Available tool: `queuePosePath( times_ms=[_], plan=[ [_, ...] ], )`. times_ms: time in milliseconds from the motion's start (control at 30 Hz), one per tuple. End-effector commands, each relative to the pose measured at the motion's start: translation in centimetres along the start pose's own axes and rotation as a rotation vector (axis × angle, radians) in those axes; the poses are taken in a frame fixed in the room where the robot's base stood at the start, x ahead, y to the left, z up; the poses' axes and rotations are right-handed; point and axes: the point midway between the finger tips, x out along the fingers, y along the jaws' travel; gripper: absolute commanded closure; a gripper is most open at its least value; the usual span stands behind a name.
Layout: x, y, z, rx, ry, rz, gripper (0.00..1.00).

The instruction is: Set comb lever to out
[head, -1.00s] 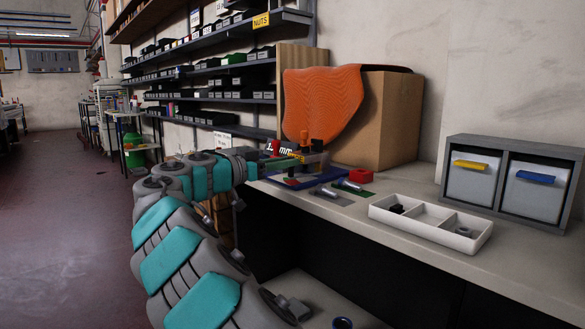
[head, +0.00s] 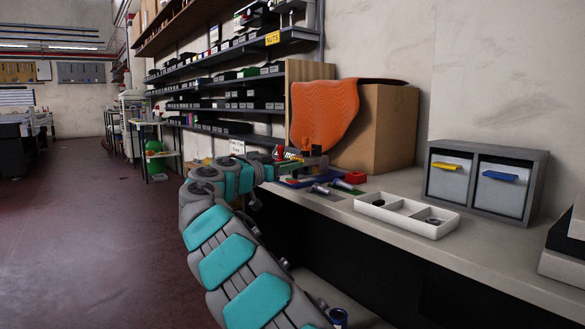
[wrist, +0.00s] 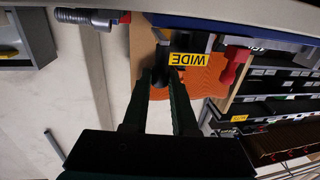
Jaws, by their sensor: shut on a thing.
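In the wrist view, which is upside down, my gripper (wrist: 161,80) is shut on a dark knob-like lever (wrist: 160,72). The lever stands by a yellow WIDE label (wrist: 187,60) on a blue fixture. I cannot read a lever setting. A red part (wrist: 235,66) of the fixture lies to the right, apart from the fingers. In the head view, the blue base of the fixture (head: 297,183) is on the bench beyond my arm. My gripper is small there and partly hidden among the fixture's parts.
A white divided tray (head: 437,232) and a grey drawer unit (head: 488,214) stand on the bench (head: 480,258) to the right. A red block (head: 355,177) and metal cylinders lie by the fixture. A cardboard box (head: 385,130) with an orange sheet (head: 322,112) stands behind.

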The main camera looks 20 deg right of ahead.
Motion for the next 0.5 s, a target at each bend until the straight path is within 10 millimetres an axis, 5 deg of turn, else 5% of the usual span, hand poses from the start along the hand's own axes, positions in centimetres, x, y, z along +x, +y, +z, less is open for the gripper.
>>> queuePosePath(
  times_ms=[300,333,500],
  plan=[
    [0.36,0.52,0.25,-0.002,-0.006,0.016,1.00],
    [0.36,0.53,0.25,-0.002,-0.006,0.016,0.72],
    [0.30,0.43,0.19,-0.001,-0.005,0.013,0.53]
  ],
)
